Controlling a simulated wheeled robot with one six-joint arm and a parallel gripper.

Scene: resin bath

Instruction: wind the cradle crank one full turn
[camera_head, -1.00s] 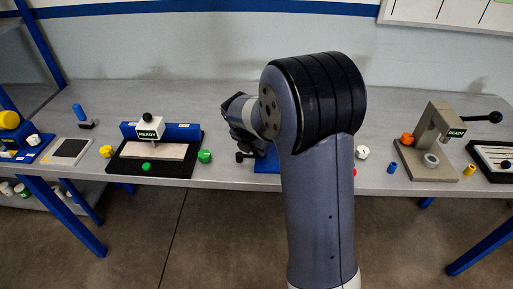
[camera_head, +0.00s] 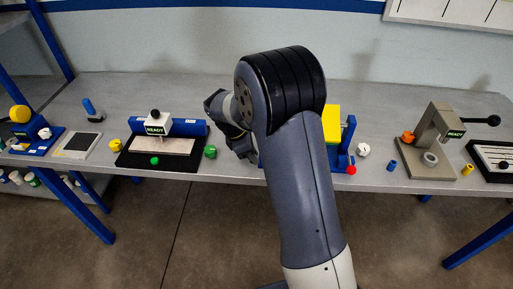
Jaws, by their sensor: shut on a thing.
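The cradle is a blue frame (camera_head: 348,135) at the middle of the bench, with a yellow block (camera_head: 333,122) in it. My arm covers most of it and its left side. My gripper (camera_head: 241,152) is at the cradle's left side, small and dark in the head view. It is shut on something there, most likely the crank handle. The crank itself is hidden behind my gripper and wrist, so its angle cannot be read. A red knob (camera_head: 351,170) sits at the cradle's front right.
To the left stands a black-based fixture (camera_head: 125,157) with a READY sign, with a green knob (camera_head: 210,152) beside it. To the right are a white piece (camera_head: 363,150), a blue cylinder (camera_head: 392,166) and a grey press (camera_head: 428,172). The bench front edge is close.

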